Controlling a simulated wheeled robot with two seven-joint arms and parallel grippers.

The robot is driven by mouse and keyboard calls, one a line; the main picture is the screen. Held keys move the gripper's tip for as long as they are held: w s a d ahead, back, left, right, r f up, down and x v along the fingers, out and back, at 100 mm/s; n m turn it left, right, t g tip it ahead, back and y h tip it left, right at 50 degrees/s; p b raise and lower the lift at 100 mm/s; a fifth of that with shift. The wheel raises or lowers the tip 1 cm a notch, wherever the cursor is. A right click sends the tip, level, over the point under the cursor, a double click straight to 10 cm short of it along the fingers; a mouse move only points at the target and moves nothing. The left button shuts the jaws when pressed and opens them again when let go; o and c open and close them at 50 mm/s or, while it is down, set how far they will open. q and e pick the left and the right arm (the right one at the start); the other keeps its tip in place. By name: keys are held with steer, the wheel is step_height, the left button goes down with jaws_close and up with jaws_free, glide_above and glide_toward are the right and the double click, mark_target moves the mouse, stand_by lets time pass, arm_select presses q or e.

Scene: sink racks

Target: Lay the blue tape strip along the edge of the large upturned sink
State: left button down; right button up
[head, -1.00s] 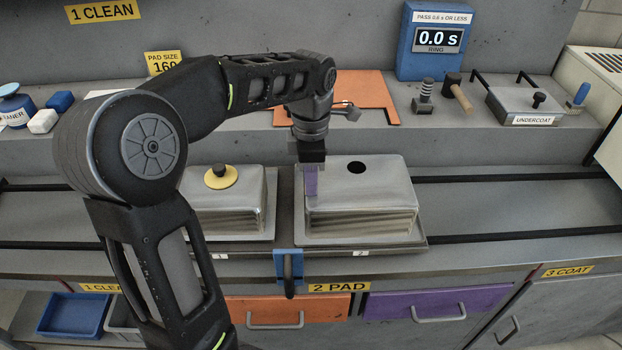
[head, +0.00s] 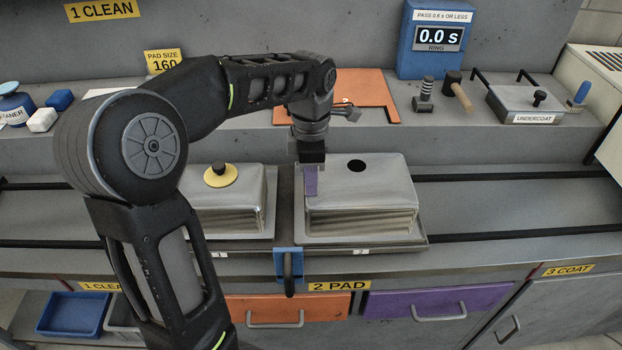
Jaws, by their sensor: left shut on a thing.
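The large upturned sink (head: 378,195) is a shiny metal box with a round dark hole in its top, lying bottom-up on the right tray marked 2. My left gripper (head: 311,166) points down at the sink's left end. It is shut on a flat purple strip (head: 311,184) that hangs upright at the sink's top left edge; I cannot tell whether it touches the metal. I see no clearly blue tape strip. My right gripper is not in view.
A smaller upturned sink (head: 230,208) with a yellow disc (head: 220,176) stands to the left. A blue clamp (head: 288,262) sits at the front between the trays. An orange board (head: 375,90), roller (head: 424,96) and mallet (head: 458,92) lie on the back shelf.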

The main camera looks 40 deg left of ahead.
arm_select(q)
steer(key=shift+f, duration=0.1)
steer(key=c, duration=0.9)
jaws_free()
steer(key=shift+o, duration=0.2)
steer(key=shift+r+p, duration=2.75)
steer(key=shift+r, duration=0.8)
